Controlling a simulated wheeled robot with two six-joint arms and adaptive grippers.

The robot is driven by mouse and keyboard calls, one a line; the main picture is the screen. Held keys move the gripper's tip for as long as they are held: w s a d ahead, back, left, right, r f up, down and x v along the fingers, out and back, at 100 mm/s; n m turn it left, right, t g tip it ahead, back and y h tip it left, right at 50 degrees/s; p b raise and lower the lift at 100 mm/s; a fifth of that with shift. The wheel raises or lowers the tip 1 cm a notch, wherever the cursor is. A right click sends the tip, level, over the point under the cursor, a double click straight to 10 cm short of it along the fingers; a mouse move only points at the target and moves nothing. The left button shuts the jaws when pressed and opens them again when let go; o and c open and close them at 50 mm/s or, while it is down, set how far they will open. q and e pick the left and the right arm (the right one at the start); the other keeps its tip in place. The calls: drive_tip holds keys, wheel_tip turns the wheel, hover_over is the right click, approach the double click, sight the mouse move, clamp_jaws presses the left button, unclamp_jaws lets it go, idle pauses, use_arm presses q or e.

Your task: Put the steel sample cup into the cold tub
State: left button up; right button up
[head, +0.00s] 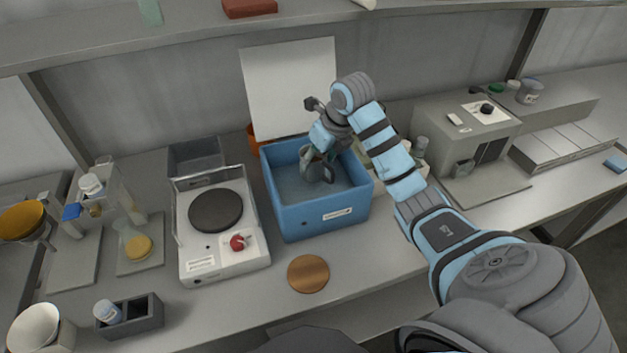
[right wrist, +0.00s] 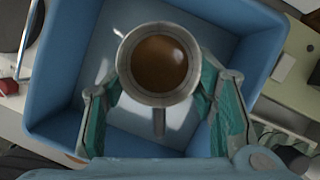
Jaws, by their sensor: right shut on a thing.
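The steel sample cup (right wrist: 158,62) holds a brown liquid and has a handle pointing toward the bottom of the right wrist view. My right gripper (right wrist: 159,95) is shut on the cup, with a green-padded finger on each side of it. The blue cold tub (head: 325,219) stands on the bench; its walls also surround the cup in the right wrist view (right wrist: 57,70). In the head view my right gripper (head: 318,163) is over the inside of the tub and hides most of the cup. Whether the cup touches the tub floor cannot be told. My left gripper is not in view.
A white hotplate (head: 217,222) with a red knob stands left of the tub. A copper-coloured disc (head: 308,273) lies in front of it. A white panel (head: 290,85) stands behind. A grey machine (head: 465,135) stands to the right, and a shelf (head: 180,32) runs above.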

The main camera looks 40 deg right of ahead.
sight(312, 176)
drive_tip(key=shift+s+a+f, duration=0.15)
drive_tip(key=shift+s+f, duration=0.05)
drive_tip(key=shift+f, duration=0.85)
drive_tip(key=x, duration=0.3)
drive_tip(key=shift+a+r, duration=0.1)
drive_tip(key=shift+x, duration=1.15)
drive_tip(key=shift+w+f, duration=0.2)
drive_tip(key=shift+w, duration=0.1)
drive_tip(key=shift+c, duration=0.6)
drive_tip(key=shift+s+r, duration=0.15)
drive_tip(key=shift+s, duration=0.1)
drive_tip(key=shift+s+b, duration=0.3)
drive_tip(key=o, duration=1.1)
drive_tip(key=shift+w, duration=0.1)
drive_tip(key=o, duration=0.3)
drive_tip(key=shift+w+f, duration=0.1)
drive_tip(key=shift+f, duration=0.1)
drive_tip(key=shift+w, duration=0.1)
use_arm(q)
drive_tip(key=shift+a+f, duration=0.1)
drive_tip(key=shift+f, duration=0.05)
